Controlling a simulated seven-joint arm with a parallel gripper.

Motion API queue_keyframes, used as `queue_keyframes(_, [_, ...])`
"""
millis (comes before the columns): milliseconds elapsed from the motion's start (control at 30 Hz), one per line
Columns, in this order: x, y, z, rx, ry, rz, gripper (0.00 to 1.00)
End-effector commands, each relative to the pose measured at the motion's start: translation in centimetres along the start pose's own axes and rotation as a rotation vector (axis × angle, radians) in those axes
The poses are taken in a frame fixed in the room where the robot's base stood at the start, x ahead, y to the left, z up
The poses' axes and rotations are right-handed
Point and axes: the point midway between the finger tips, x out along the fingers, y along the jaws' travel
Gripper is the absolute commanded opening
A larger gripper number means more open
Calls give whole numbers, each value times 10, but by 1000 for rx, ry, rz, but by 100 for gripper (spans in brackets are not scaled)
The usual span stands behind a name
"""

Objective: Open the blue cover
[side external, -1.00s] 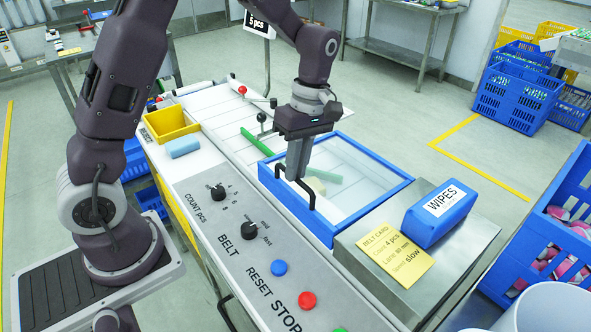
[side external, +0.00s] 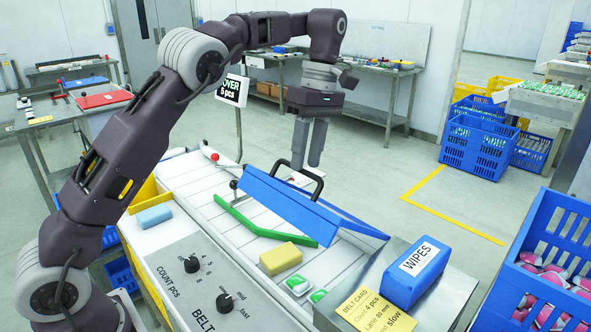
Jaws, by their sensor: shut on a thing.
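The blue cover (side external: 300,207) is tilted up over the belt, its near edge raised. The belt below its near side is uncovered. Its black handle (side external: 316,186) stands on the raised edge. My gripper (side external: 307,163) points down at the handle, its two grey fingers shut on it. The handle partly overlaps the fingertips, so the exact contact is hard to see.
On the belt are a green guide bar (side external: 262,226), a yellow block (side external: 281,258) and green-white packets (side external: 298,284). The blue WIPES pack (side external: 416,272) and belt card (side external: 375,308) lie at right. A red-knobbed lever (side external: 214,157) stands behind.

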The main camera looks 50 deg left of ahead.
Motion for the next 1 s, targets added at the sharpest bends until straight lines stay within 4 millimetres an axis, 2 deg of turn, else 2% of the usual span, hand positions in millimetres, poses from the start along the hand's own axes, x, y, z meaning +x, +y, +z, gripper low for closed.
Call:
queue_keyframes(33, [2, 13, 0, 1, 3, 26, 0])
queue_keyframes(200, [-4, 19, 0, 1, 4, 25, 0])
queue_keyframes(833, [-8, 22, 1, 3, 2, 19, 0])
queue_keyframes(867, [-8, 22, 1, 3, 2, 19, 33])
queue_keyframes(1000, [-8, 22, 1, 2, 3, 19, 33])
